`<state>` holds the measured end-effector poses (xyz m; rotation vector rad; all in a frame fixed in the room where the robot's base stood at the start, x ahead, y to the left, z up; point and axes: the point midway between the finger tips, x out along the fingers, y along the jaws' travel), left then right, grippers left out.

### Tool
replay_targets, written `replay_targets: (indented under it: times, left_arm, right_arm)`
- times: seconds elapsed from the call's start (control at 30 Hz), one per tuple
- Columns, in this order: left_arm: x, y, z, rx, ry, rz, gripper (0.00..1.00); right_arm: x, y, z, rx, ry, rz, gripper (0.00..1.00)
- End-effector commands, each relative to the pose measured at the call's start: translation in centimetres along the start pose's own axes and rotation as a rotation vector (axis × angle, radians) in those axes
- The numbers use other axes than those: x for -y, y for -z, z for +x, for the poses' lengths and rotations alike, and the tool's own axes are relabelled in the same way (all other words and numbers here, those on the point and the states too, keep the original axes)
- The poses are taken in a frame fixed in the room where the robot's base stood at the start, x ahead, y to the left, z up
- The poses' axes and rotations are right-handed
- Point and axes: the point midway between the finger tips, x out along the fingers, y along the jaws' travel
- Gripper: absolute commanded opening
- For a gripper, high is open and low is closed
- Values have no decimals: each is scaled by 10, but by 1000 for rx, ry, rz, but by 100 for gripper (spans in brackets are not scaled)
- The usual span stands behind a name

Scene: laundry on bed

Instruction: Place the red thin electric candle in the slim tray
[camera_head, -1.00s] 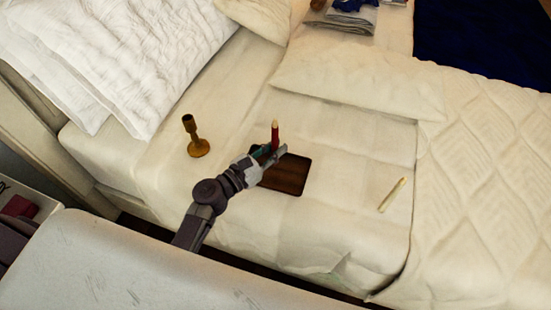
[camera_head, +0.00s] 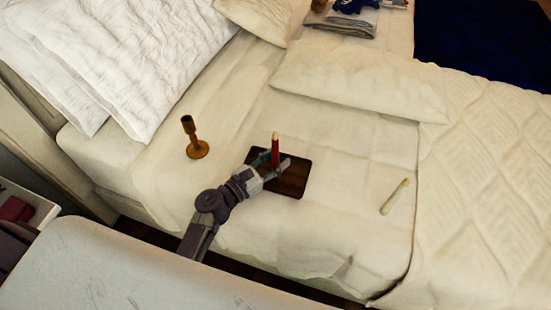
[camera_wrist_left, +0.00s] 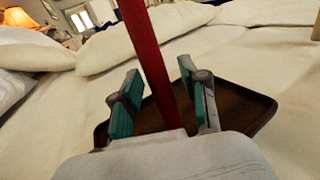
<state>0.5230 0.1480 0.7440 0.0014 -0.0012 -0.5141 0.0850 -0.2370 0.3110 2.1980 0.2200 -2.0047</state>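The red thin candle (camera_head: 275,152), with a pale tip, stands upright over the dark brown slim tray (camera_head: 291,186); its base is hidden by my gripper. My left gripper (camera_head: 273,164) is low over the tray, its fingers spread on either side of the candle. In the left wrist view, the red candle (camera_wrist_left: 151,60) rises between the two teal-padded fingers of the gripper (camera_wrist_left: 160,95), with gaps on both sides. The tray (camera_wrist_left: 245,108) lies below and behind them. My right gripper is not in view.
A brown candle holder (camera_head: 196,148) stands on the bed left of the tray. A pale cream candle (camera_head: 395,197) lies to the right. Pillows (camera_head: 350,82) lie behind. The sheet between tray and cream candle is clear.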

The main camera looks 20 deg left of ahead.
Motion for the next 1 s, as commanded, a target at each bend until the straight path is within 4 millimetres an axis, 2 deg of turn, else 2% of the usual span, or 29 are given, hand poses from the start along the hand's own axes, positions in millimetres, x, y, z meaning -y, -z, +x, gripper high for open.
replay_targets:
  times: [0.23,0.37,0.7,0.83,1.0]
  left_arm:
    - [0,-5,-1,-1,0,0,44]
    - [0,0,-22,-4,-2,0,44]
    - [0,-1,-94,-3,0,2,44]
    - [0,-2,-110,-2,0,0,44]
    - [0,-3,-120,0,-1,1,44]
  right_arm:
    - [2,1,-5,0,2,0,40]
    - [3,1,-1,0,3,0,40]
    - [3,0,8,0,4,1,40]
    - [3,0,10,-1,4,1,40]
    - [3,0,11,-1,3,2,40]
